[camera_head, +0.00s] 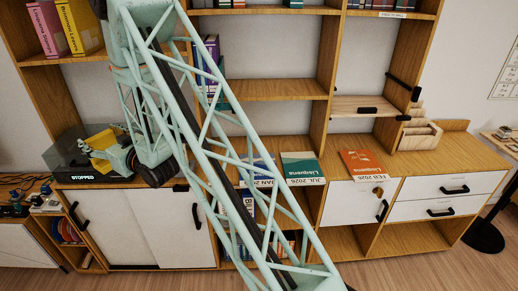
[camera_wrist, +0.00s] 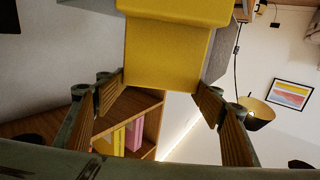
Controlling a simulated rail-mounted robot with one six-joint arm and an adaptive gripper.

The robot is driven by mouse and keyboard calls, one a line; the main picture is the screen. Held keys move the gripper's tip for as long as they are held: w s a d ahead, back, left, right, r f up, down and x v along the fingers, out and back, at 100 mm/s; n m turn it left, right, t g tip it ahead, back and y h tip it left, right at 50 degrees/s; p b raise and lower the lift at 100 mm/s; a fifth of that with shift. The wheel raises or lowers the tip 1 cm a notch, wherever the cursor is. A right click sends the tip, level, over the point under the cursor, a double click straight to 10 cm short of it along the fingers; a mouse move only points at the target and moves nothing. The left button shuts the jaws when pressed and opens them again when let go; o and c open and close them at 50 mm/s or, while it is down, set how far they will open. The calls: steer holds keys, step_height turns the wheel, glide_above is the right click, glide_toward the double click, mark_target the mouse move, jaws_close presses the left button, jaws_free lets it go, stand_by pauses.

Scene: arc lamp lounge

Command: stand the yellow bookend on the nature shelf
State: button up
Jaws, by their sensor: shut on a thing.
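The yellow bookend (camera_head: 103,139) shows at the left in the head view, low in front of the shelving. In the wrist view the yellow bookend (camera_wrist: 165,50) fills the upper middle, with one face toward the camera. My gripper (camera_wrist: 161,85) is shut on it, a ribbed finger pad at each side. In the head view my gripper (camera_head: 97,152) is partly hidden by my wrist. A shelf label (camera_head: 392,15) at the upper right is too small to read, so I cannot tell which shelf is the nature shelf.
A black box marked STOPPED (camera_head: 80,165) with a clear cover stands by the bookend. Pink and yellow books (camera_head: 62,28) fill the upper left shelf. Magazines (camera_head: 302,168) lie on the counter. A wooden card holder (camera_head: 418,133) is at the right. The middle shelf (camera_head: 275,90) has bare room.

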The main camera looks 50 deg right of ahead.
mark_target(110, 132)
steer(key=shift+s+d+r+n+y, duration=0.1)
steer(key=shift+s+d+n+y, duration=0.1)
steer(key=shift+d, duration=0.4)
steer(key=shift+s+d+r+n+y, duration=0.1)
steer(key=shift+d+y, duration=0.1)
steer(key=shift+d, duration=0.4)
steer(key=shift+s+d+r+n+y, duration=0.1)
steer(key=shift+d+y, duration=0.1)
steer(key=shift+d, duration=0.4)
steer(key=s+d+f+n+g+y+p, duration=0.2)
steer(key=s+d+n+y, duration=0.25)
steer(key=s+d, duration=1.25)
steer(key=s+d+f+m, duration=0.1)
steer(key=d+f, duration=0.2)
steer(key=d, duration=0.8)
steer(key=s+d+f+h+p, duration=0.1)
steer(key=s+d+f, duration=0.1)
steer(key=d, duration=0.9)
steer(key=s+d+f+m+t+p, duration=0.1)
steer(key=d+f, duration=0.4)
steer(key=d, duration=0.6)
steer(key=shift+s+d+m+h, duration=0.3)
steer(key=shift+s+m+h, duration=0.05)
steer(key=shift+s, duration=0.4)
steer(key=shift+w, duration=0.15)
steer(key=f+b+x, duration=0.1)
steer(key=x, duration=1.4)
steer(key=shift+w+f, duration=0.2)
steer(key=shift+w, duration=0.2)
steer(key=shift+d, duration=0.15)
